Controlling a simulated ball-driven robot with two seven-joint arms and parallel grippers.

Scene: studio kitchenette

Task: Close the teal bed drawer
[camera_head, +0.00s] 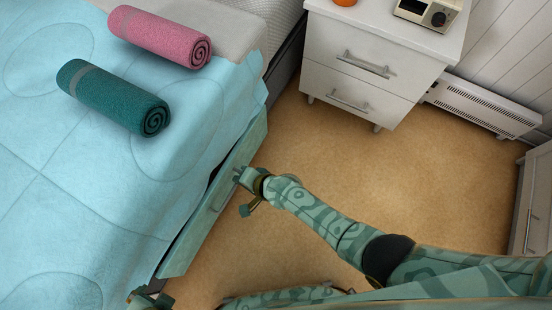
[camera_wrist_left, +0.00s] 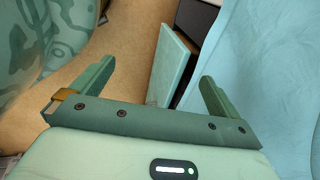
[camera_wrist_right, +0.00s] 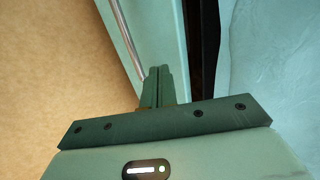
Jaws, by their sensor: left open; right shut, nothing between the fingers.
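The teal bed drawer (camera_head: 212,200) is in the bed's side, its long front panel standing a little out from the bed. A dark gap shows behind the panel in the right wrist view, where the drawer front (camera_wrist_right: 170,35) carries a metal bar handle (camera_wrist_right: 127,40). My right gripper (camera_head: 240,176) is shut and empty at the drawer front; its fingers (camera_wrist_right: 157,75) overlap the panel, and I cannot tell whether they touch. My left gripper (camera_head: 150,300) is open at the drawer's near end; the drawer front (camera_wrist_left: 172,65) shows beyond its fingers (camera_wrist_left: 155,85).
A pink rolled towel (camera_head: 160,36) and a dark teal one (camera_head: 113,97) lie on the light blue bedcover (camera_head: 60,190). A white nightstand (camera_head: 375,65) stands beyond the drawer, near a white heater (camera_head: 485,106). The tan floor (camera_head: 400,165) between is clear.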

